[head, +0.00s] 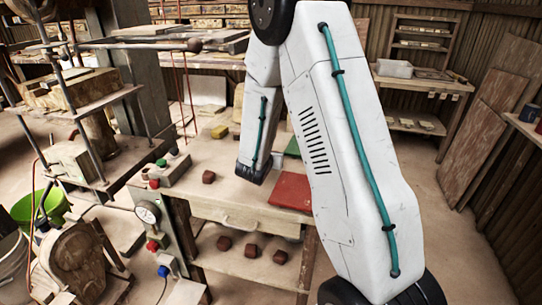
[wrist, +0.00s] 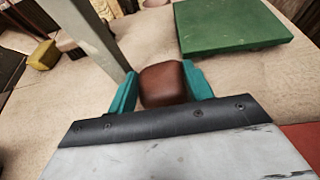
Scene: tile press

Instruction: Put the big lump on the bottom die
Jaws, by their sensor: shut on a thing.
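My gripper (wrist: 160,72) has teal fingers and is shut on a rounded brown lump (wrist: 163,86) in the wrist view. The lump sits between both fingers above the pale table. In the head view my arm hides the gripper and this lump. A press stands at the left of the head view. A pale block (head: 70,160) on its lower plate looks like the bottom die, apart from my gripper. A wooden block (head: 80,90) is above it. Another brown lump (head: 208,177) lies on the table.
A red mat (head: 290,191) and a green board (wrist: 230,24) lie on the table. A yellow block (wrist: 43,55) is near the board. Several brown lumps (head: 251,251) rest on the lower shelf. A button box (head: 166,171) stands between table and press. A green bucket (head: 42,205) is left.

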